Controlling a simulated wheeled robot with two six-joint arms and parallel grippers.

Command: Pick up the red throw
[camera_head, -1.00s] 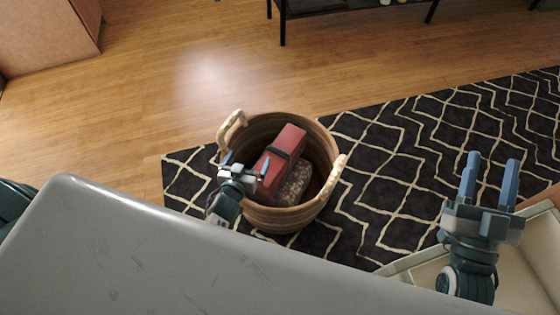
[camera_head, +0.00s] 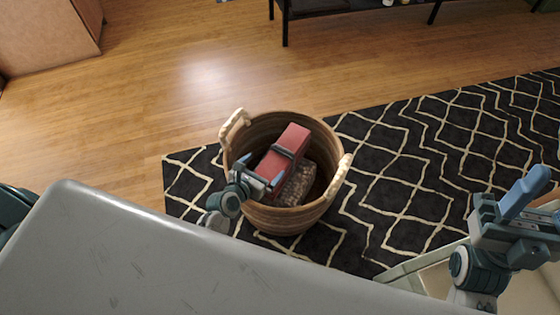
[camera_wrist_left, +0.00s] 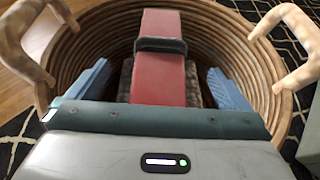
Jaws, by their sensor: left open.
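The red throw (camera_head: 293,138) is a folded red block with a dark band around it. It lies tilted inside a round woven basket (camera_head: 323,205), on top of a brown speckled item (camera_head: 298,185). My left gripper (camera_head: 267,183) is inside the basket rim at the throw's near end. In the left wrist view its blue fingers are wide apart, one on each side of the red throw (camera_wrist_left: 158,80), with gaps between. My right gripper (camera_head: 530,190) is at the right edge, away from the basket; its finger gap is not clear.
The basket has two pale handles (camera_head: 234,125) and stands on a black patterned rug (camera_head: 400,150). A pale open box (camera_head: 430,275) is below my right gripper. A black-legged table (camera_head: 330,6) stands at the back. The wooden floor (camera_head: 180,70) is clear behind the basket.

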